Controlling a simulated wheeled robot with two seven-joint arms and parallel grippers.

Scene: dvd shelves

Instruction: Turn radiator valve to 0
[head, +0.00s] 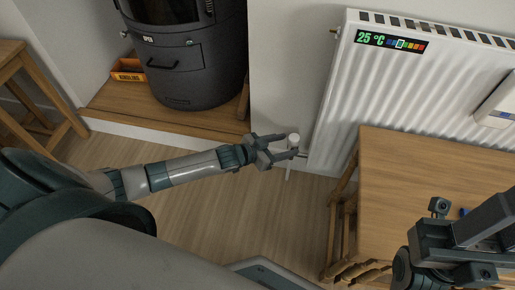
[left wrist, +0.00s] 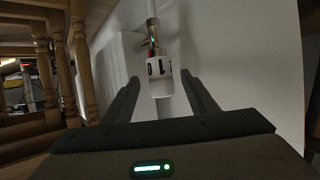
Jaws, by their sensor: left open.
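The white radiator valve (head: 293,139) is at the lower left corner of the white radiator (head: 330,110). In the left wrist view the valve knob (left wrist: 159,82) has black markings, one like a 0, and stands between the two fingers. My left gripper (head: 290,145) is open around the valve, with a finger on each side; I cannot tell whether either finger touches it. It also shows in the left wrist view (left wrist: 160,98). My right gripper (head: 440,215) is at the lower right over the wooden table; its fingers are not clear. A display on the radiator (head: 391,42) reads 25 °C.
A wooden table (head: 430,170) stands in front of the radiator at the right. A dark stove (head: 190,60) sits on a wooden ledge (head: 165,119) at the back, beside a kindling box (head: 128,76). A wooden stool (head: 30,90) is at the far left. Floor between is clear.

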